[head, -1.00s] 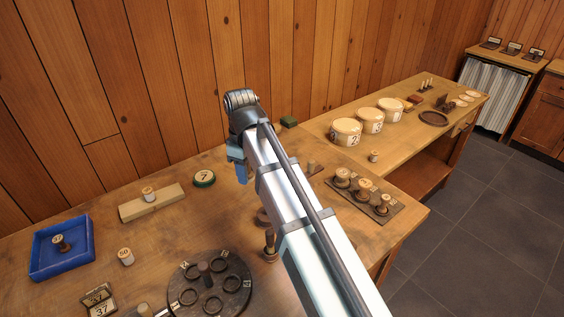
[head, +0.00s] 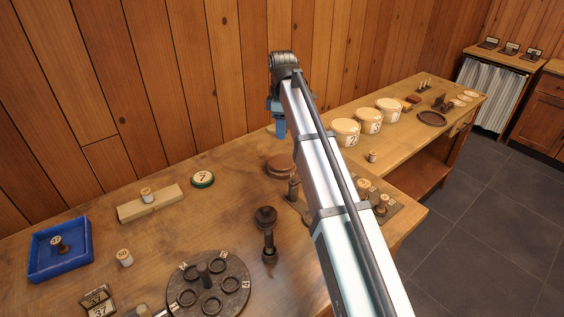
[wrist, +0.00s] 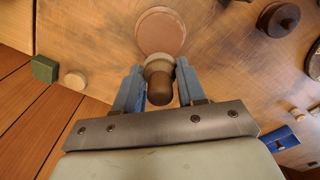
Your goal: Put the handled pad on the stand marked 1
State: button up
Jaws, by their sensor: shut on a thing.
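My gripper (wrist: 159,75) has blue fingers and is shut on a brown rounded handle (wrist: 159,88) with a paler collar, which looks like the handled pad's handle. Its lower part is hidden or hard to make out. In the head view my gripper (head: 279,128) is above the back of the table, and what it holds is hidden there. A round reddish-brown disc (wrist: 160,34) lies just beyond the fingertips; it also shows in the head view (head: 281,167). I cannot read a 1 on any stand.
A dark knobbed disc (head: 265,216) and an upright dark turned piece (head: 269,246) stand left of the arm. My arm partly hides a spool rack (head: 393,214).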

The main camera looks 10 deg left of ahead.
aim_at(282, 161)
jog(key=shift+f+n, duration=0.25)
jog(key=shift+n, duration=0.05)
jog(key=shift+f, duration=4.75)
jog(key=shift+f, duration=0.15)
jog(key=o, duration=1)
notch_tip(282, 161, up, 12)
jog(key=shift+r, duration=0.15)
